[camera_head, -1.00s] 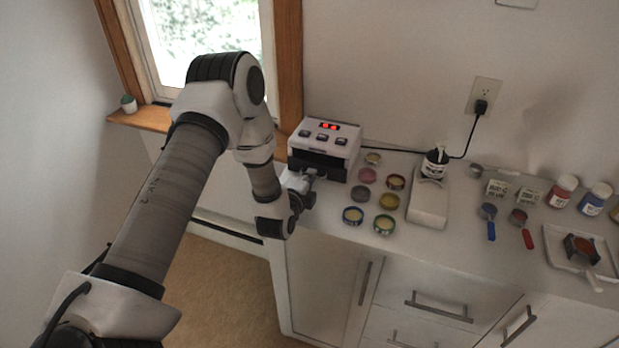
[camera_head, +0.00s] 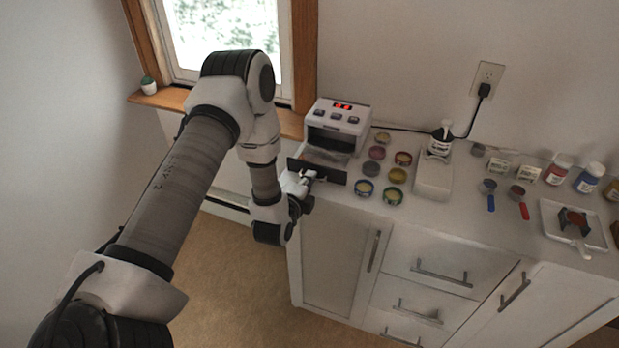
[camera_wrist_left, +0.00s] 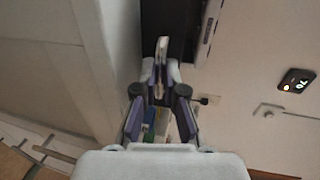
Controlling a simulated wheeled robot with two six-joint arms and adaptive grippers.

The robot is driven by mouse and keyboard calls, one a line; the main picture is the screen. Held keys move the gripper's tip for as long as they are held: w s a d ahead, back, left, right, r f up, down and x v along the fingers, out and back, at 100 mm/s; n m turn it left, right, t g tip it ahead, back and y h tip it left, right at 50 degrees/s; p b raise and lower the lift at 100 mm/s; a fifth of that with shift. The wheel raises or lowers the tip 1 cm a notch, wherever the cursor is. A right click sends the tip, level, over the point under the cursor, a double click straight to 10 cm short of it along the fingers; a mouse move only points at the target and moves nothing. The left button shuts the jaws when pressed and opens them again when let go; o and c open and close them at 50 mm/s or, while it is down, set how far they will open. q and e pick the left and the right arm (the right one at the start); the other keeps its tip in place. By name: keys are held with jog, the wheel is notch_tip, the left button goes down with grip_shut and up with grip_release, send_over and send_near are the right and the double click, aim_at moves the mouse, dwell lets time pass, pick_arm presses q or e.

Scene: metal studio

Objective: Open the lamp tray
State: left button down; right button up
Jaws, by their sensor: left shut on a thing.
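The lamp (camera_head: 352,118) is a white box with a red display and several buttons on top, standing at the left end of the counter. Its tray (camera_head: 330,156) is out of the front opening, with a dark front panel (camera_head: 331,174) standing apart from the box. My left gripper (camera_head: 309,178) is at the panel's outer side, shut on the tray's handle. In the left wrist view the fingers (camera_wrist_left: 161,72) close around a thin pale piece in front of the dark panel (camera_wrist_left: 168,28). The handle is mostly hidden by the fingers in the head view. My right gripper is not in view.
Several small round tins (camera_head: 393,196) stand right of the tray, close to the panel's right end. Scoops, jars and a white tray (camera_head: 556,238) fill the right side. Floor is open before the cabinet.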

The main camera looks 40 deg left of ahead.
pick_arm(q)
jog(key=shift+s, duration=0.15)
jog(key=c, duration=1.4)
grip_release()
jog(key=shift+o, duration=0.8)
jog(key=shift+f, duration=0.1)
jog(key=v, duration=1.1)
jog(key=shift+s, duration=0.35)
jog(key=shift+d, duration=0.1)
